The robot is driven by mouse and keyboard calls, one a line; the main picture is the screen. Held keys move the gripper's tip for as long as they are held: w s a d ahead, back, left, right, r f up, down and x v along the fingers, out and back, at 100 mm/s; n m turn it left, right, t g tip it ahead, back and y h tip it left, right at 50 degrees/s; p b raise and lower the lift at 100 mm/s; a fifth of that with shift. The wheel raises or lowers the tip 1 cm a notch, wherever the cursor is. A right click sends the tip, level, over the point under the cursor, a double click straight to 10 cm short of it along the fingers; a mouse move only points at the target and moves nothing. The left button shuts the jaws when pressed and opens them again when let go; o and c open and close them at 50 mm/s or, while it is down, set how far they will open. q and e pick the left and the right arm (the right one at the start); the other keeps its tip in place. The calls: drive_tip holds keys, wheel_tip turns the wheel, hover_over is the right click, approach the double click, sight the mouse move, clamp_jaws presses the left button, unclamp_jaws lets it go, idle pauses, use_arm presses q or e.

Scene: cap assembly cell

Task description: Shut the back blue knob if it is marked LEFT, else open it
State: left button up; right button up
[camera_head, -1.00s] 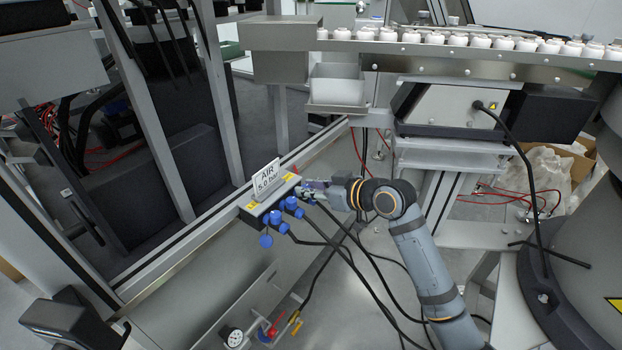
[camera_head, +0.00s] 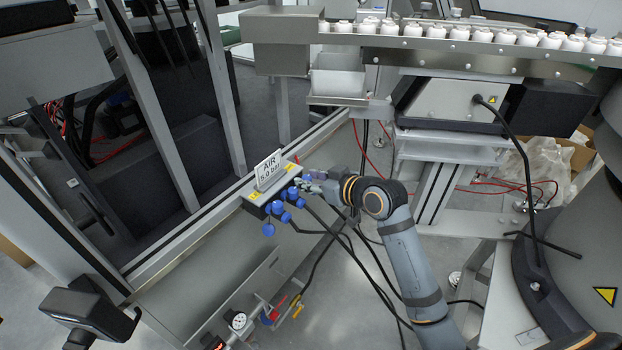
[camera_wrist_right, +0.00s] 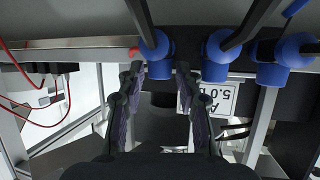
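A grey manifold block (camera_head: 252,199) with yellow labels stands on the bench edge. Several blue parts (camera_head: 277,208) sit along its front, with black hoses by them. The backmost blue part (camera_head: 293,193) is beside my right gripper (camera_head: 307,183). In the right wrist view, the gripper (camera_wrist_right: 159,72) is open. A blue part (camera_wrist_right: 156,60) shows ahead, between and just beyond the fingertips; I cannot tell whether they touch. More blue parts (camera_wrist_right: 216,58) lie to the right. No LEFT marking is legible. My left gripper is not seen.
An "AIR 5.0 bar" sign (camera_head: 268,170) stands upright on the manifold. A gauge (camera_head: 236,320) with red and yellow handles sits in front. A conveyor with white caps (camera_head: 460,33) spans the back.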

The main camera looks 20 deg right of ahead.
drive_tip(key=shift+o, duration=0.6)
